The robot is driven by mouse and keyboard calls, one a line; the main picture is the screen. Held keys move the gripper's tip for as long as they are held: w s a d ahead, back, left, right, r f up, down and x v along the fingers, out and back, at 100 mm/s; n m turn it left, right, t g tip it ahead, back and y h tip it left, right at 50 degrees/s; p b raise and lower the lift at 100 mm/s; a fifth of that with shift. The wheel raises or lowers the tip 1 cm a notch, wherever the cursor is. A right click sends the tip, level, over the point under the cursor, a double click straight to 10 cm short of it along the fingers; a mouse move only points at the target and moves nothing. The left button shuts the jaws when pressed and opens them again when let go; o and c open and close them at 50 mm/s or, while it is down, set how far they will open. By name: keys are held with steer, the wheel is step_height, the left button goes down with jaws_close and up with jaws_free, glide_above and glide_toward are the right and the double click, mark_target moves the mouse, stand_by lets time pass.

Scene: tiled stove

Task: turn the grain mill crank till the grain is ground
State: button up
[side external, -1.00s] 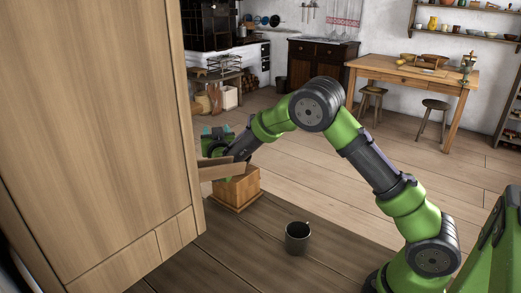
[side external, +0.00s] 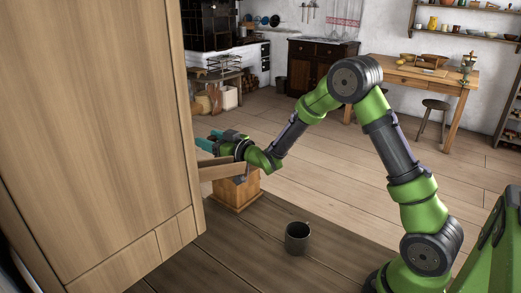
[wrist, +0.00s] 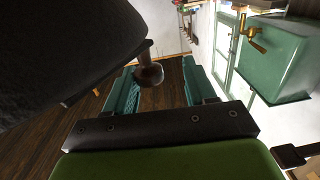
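The grain mill (side external: 238,191) is a small wooden box on the dark floorboards, partly hidden by my arm and the tall cupboard. A pale wooden board-like part (side external: 222,170) shows at its upper left. My gripper (side external: 209,139) is above the mill, its teal fingers pointing left. In the wrist view, my gripper (wrist: 163,72) is open, with a gap between the fingers. A rounded knob on a short stem (wrist: 149,74), perhaps the crank handle, appears in that gap nearer the left finger. I cannot tell whether they touch. No grain is visible.
A tall wooden cupboard (side external: 95,120) fills the left foreground, close to my gripper. A dark grey mug (side external: 297,238) stands on the floor right of the mill. A table (side external: 425,75) and stool (side external: 433,108) are farther back. The middle floor is clear.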

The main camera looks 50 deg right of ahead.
steer(key=s+d+n+y, duration=0.2)
steer(key=s+d+y, duration=0.1)
steer(key=s, duration=1.4)
steer(key=s+d+f+m+g+h, duration=0.5)
steer(key=d+f+m+g+h, duration=0.1)
steer(key=d+g+h, duration=0.15)
steer(key=s+a+r+m+g+y, duration=0.2)
steer(key=s+a+r+g, duration=0.2)
steer(key=s+a, duration=0.3)
steer(key=shift+s+a+r+y, duration=0.25)
steer(key=shift+a+y, duration=0.1)
steer(key=shift+a, duration=0.55)
steer(key=shift+c, duration=0.5)
